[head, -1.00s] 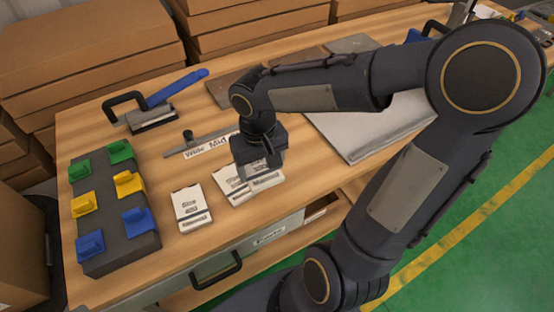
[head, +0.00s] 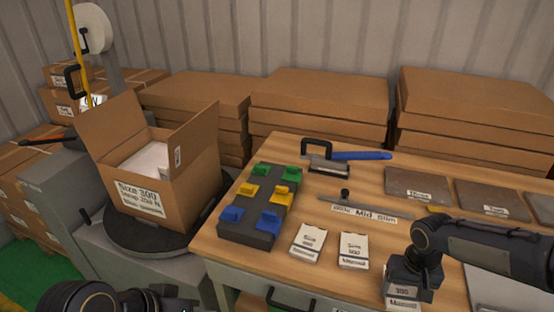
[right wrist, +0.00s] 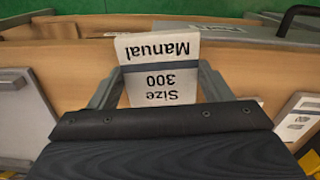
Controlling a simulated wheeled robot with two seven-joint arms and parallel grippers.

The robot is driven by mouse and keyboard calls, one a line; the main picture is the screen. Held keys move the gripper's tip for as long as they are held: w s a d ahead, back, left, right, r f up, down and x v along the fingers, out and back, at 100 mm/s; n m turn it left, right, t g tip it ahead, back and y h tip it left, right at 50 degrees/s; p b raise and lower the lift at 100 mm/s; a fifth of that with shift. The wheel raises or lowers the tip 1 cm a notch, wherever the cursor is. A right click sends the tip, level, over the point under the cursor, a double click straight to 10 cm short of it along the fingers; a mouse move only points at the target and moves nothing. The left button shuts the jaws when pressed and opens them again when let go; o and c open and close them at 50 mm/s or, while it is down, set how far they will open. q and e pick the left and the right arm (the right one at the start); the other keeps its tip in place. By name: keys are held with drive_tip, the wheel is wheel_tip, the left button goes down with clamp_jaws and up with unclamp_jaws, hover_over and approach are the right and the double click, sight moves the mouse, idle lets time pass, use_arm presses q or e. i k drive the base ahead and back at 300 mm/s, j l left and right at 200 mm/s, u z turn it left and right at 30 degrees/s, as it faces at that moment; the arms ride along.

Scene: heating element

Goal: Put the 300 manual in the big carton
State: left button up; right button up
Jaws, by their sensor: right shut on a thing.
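The 300 manual (head: 402,292) is a small white booklet with black print. My right gripper (head: 405,284) is shut on it near the table's front edge. In the right wrist view the manual (right wrist: 160,68) sits between both fingers, its label upside down. How high it is above the table I cannot tell. The big carton (head: 185,203), open and labelled Size 300, stands on a dark round turntable (head: 122,232) at the left. Its flaps are up and something white lies inside. My left gripper is not in view.
Two other manuals (head: 308,241) (head: 354,250) lie on the wooden table (head: 335,195), left of the right gripper. A dark block with coloured clips (head: 250,240) lies between them and the carton. A blue-handled tool (head: 330,165) and flat cartons (head: 320,85) are behind.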

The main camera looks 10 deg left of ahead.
sight(144, 168)
drive_tip(key=k+u, duration=0.25)
drive_tip(key=u, duration=0.2)
drive_tip(key=k+j+u, duration=0.15)
drive_tip(key=u, duration=0.3)
drive_tip(key=i+j+u, duration=0.1)
drive_tip(key=u, duration=0.35)
drive_tip(key=i+j+u, duration=0.1)
drive_tip(key=u, duration=0.4)
drive_tip(key=i+j+u, duration=0.15)
drive_tip(key=u, duration=0.3)
drive_tip(key=i+u, duration=0.15)
drive_tip(key=u, duration=0.35)
drive_tip(key=i+l+z, duration=0.1)
drive_tip(key=i, duration=0.55)
drive_tip(key=i+l, duration=0.1)
drive_tip(key=i, duration=0.55)
drive_tip(key=i+l+z, duration=0.1)
drive_tip(key=z, duration=0.3)
drive_tip(key=i+z, duration=0.55)
drive_tip(key=z, duration=0.25)
drive_tip(key=i+j+z, duration=0.15)
drive_tip(key=z, duration=0.2)
drive_tip(key=i, duration=0.55)
